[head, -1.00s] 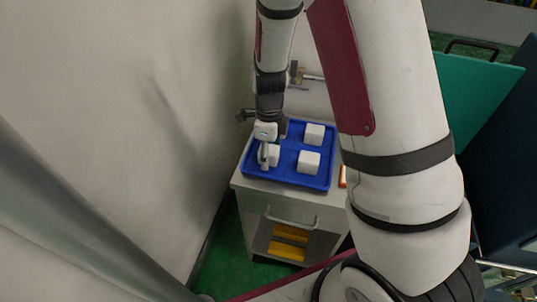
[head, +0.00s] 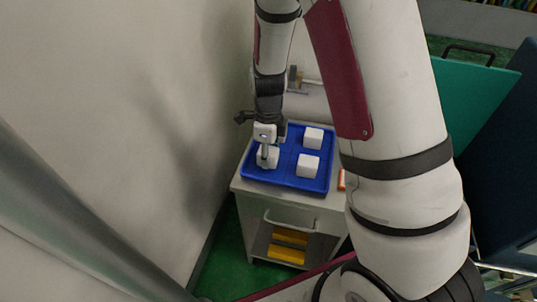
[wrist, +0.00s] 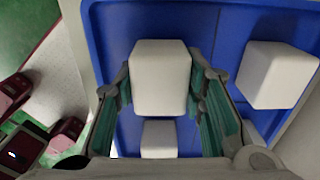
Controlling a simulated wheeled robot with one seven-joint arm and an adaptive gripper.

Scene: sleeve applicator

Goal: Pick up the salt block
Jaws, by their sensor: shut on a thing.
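Several white salt blocks sit in the blue tray (head: 290,149). My gripper (head: 265,151) is over the tray's front left part, with a finger in front of the front left block (head: 273,160). In the wrist view, my gripper's green-padded fingers (wrist: 162,100) are shut on the larger central white block (wrist: 160,75). I cannot tell whether this block is clear of the tray floor. A smaller-looking block (wrist: 158,140) shows below it, partly hidden, and another block (wrist: 278,75) lies to the right. In the head view, blocks stand at back right (head: 313,138) and front right (head: 307,166).
The tray rests on a grey cabinet (head: 245,190) with a handle and yellow items on its lower shelf. A pale wall (head: 120,110) stands close on the left. A green panel (head: 470,95) is at the right. A small orange-edged item (head: 341,180) lies beside the tray.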

